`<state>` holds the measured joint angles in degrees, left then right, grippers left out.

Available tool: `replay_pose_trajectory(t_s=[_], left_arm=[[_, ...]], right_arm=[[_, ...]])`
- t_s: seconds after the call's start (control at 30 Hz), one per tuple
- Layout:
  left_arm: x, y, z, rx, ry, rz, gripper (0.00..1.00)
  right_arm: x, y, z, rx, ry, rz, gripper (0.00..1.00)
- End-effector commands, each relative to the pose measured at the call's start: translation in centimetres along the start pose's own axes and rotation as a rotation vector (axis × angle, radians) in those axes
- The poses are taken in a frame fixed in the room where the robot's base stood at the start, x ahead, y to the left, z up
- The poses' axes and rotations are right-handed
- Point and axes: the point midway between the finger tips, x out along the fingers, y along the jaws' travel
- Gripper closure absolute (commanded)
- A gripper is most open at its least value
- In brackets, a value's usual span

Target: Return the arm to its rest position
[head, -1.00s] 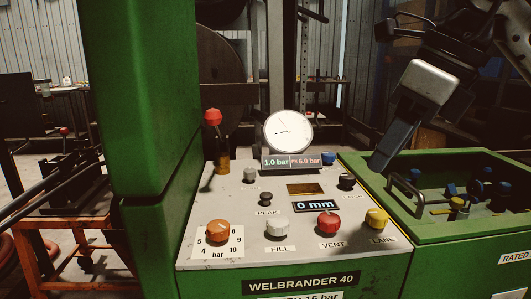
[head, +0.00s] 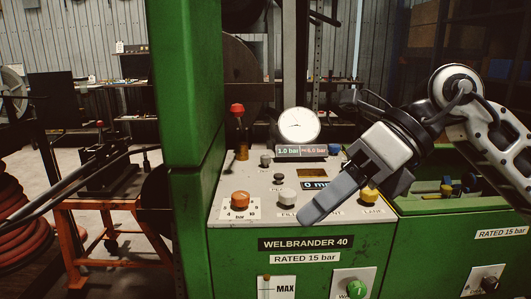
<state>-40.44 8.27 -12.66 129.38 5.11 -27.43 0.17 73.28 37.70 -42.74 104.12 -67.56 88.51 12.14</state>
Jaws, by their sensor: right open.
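My right arm comes in from the right, and its gripper (head: 322,203) hangs in front of the control panel (head: 221,213), pointing down and to the left. The gripper is empty. Its grey fingers overlap in the view, so the gap between them is hard to see. They cover the red vent knob and part of the 0 mm display (head: 314,184). I cannot tell whether they touch the panel. The orange knob (head: 240,199), white fill knob (head: 287,197) and yellow knob (head: 369,194) show around it. My left gripper is not in view.
A tall green housing (head: 186,90) stands left of the panel. A red-topped lever (head: 237,112) and a round gauge (head: 299,125) rise at the panel's back. A green tray (head: 410,206) lies at the right, behind my arm. An orange cart (head: 120,204) stands at the left.

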Motion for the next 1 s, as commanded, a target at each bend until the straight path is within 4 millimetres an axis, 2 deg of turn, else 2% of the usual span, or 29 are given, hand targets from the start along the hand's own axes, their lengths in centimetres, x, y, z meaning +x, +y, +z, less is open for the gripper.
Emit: replay_pose_trajectory(t_s=[0.1,0.2,0.33,0.47,0.57,0.67,0.7,0.77,0.8,0.9,0.97,1.0], left_arm=[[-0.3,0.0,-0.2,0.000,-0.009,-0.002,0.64],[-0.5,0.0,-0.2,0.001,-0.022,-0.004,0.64],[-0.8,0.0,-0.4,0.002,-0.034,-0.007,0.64],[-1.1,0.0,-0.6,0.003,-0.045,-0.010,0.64],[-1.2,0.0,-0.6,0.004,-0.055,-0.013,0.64],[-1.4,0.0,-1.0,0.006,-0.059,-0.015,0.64],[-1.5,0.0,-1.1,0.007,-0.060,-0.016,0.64],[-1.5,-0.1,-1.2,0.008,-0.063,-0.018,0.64],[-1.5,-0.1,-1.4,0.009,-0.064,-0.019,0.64],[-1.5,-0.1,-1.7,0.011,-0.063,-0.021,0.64],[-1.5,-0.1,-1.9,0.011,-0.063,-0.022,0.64],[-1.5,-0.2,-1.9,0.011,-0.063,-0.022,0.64]], right_arm=[[2.8,2.2,0.7,0.057,-0.100,0.244,0.44],[4.3,4.5,1.7,0.162,-0.245,0.507,0.44],[4.2,5.5,3.3,0.405,-0.494,0.848,0.44],[3.2,2.8,3.8,0.745,-0.765,1.109,0.44],[3.1,-1.4,2.5,1.065,-0.972,1.245,0.44],[4.4,-6.3,-1.1,1.429,-1.169,1.314,0.44],[5.4,-8.1,-3.1,1.587,-1.239,1.322,0.44],[7.2,-10.5,-6.8,1.825,-1.334,1.311,0.44],[8.5,-11.6,-9.3,1.975,-1.386,1.291,0.44],[11.9,-12.9,-15.6,2.318,-1.476,1.209,0.44],[13.7,-12.9,-19.0,2.495,-1.507,1.148,0.44],[14.8,-12.7,-21.0,-2.493,1.460,-1.062,0.44]])
